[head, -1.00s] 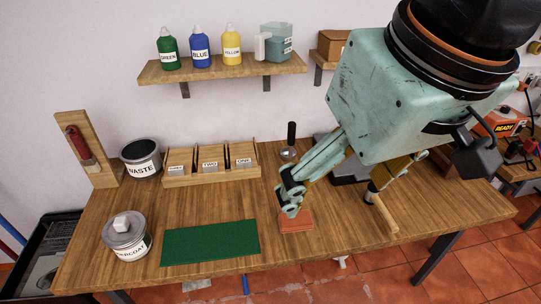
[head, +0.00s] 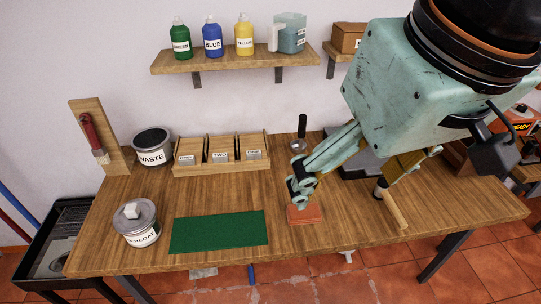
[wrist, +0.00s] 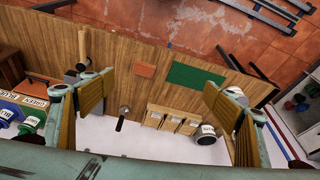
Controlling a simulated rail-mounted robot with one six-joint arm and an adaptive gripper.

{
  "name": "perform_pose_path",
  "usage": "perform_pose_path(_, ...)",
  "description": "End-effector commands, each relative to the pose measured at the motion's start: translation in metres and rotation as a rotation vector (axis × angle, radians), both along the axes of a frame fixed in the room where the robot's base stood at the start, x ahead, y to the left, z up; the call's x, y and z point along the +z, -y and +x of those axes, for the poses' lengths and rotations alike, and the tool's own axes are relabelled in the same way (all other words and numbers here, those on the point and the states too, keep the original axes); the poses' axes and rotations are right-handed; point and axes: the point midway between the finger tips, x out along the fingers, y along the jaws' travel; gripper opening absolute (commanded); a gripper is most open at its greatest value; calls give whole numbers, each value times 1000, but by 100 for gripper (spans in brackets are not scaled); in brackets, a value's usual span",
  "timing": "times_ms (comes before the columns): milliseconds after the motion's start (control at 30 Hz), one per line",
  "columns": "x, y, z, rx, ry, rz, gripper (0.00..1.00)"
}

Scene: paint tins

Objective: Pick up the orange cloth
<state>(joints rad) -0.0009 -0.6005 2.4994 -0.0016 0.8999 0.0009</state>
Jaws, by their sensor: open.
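The orange cloth (head: 304,215) is a small folded square lying flat on the wooden table near its front edge, just right of the green mat (head: 220,232). In the head view one finger of my gripper (head: 343,193) overlaps the cloth's back part and hides it. My gripper is open and empty. In the wrist view the cloth (wrist: 146,70) looks small and lies between the spread fingers of my gripper (wrist: 158,85), with the table well below them.
On the table (head: 345,225) a wood-handled tool (head: 394,207) lies right of the cloth. An undercoat tin (head: 137,225), a waste tin (head: 152,149) and a compartment box (head: 221,154) stand left and behind. A dark-handled tool (head: 301,130) stands behind the cloth.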

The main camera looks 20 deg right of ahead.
Motion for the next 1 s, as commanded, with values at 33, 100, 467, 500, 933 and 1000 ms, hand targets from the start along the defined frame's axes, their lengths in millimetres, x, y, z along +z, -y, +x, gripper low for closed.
perform_pose_path(33,0,0,0,0,0,0,80)
perform_pose_path(100,0,0,0,0,0,0,80)
perform_pose_path(467,0,0,0,0,0,0,70)
perform_pose_path(500,0,0,0,0,0,0,66)
perform_pose_path(933,0,0,0,-1,0,0,53)
perform_pose_path(1000,0,0,1,-5,-1,2,53)
